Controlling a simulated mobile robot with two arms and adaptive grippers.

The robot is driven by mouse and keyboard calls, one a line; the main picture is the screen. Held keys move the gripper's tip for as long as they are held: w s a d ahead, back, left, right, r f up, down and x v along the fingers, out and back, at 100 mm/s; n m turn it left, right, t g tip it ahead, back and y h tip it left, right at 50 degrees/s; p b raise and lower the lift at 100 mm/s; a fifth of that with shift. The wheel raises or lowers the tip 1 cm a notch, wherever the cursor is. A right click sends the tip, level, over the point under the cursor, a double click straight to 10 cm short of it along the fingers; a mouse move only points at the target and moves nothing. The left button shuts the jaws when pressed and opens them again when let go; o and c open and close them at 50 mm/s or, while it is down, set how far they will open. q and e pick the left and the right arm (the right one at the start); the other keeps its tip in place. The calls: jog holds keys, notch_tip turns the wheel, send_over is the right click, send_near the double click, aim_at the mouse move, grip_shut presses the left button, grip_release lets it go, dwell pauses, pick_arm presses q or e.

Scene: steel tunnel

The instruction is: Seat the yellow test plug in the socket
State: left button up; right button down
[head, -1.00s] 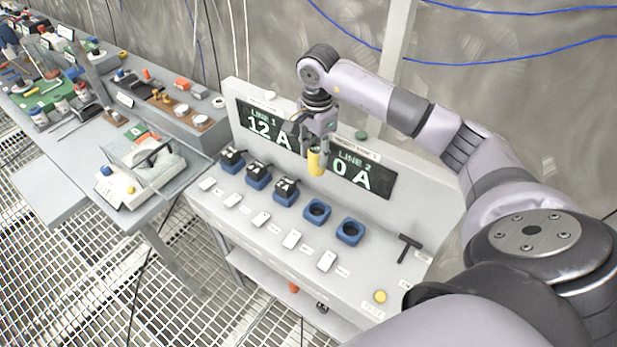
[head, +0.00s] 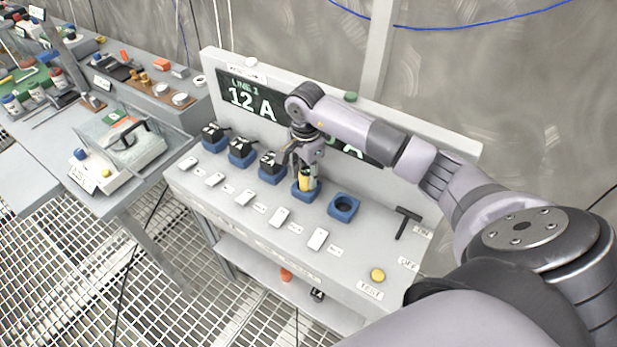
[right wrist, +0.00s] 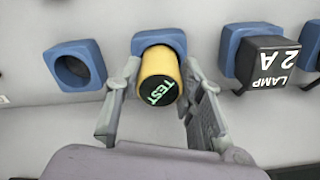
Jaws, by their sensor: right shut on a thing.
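The yellow test plug (head: 306,180) stands in or just over the fourth blue socket (head: 305,191) from the left on the panel. In the right wrist view the plug (right wrist: 158,78) shows its black end marked TEST, with the blue socket (right wrist: 158,40) right behind it. Its lower end is hidden, so I cannot tell how deep it sits. My right gripper (head: 305,172) is shut on the plug from above; its two fingers (right wrist: 158,95) flank the plug in the wrist view. My left gripper is out of view.
An empty blue socket (head: 343,206) lies just right of the plug. Black plugs (head: 270,166) fill the sockets to the left; one reads LAMP 2 A (right wrist: 272,62). White switches (head: 279,217), a black T-handle (head: 407,220) and a yellow TEST button (head: 377,274) are on the panel. The LINE 1 display (head: 253,98) reads 12 A.

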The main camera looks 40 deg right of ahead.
aim_at(307, 172)
jog(key=shift+f, duration=0.45)
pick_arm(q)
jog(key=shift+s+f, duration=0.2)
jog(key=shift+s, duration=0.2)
pick_arm(e)
jog(key=shift+r, duration=0.1)
jog(key=c, duration=1.4)
grip_release()
jog(key=shift+c, duration=0.2)
jog(key=o, duration=0.4)
jog(key=shift+c, duration=0.2)
pick_arm(q)
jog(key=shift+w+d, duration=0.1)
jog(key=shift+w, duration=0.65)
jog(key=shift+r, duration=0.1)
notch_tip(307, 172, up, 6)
jog(key=p, duration=0.6)
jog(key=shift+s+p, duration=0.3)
pick_arm(e)
notch_tip(307, 172, up, 12)
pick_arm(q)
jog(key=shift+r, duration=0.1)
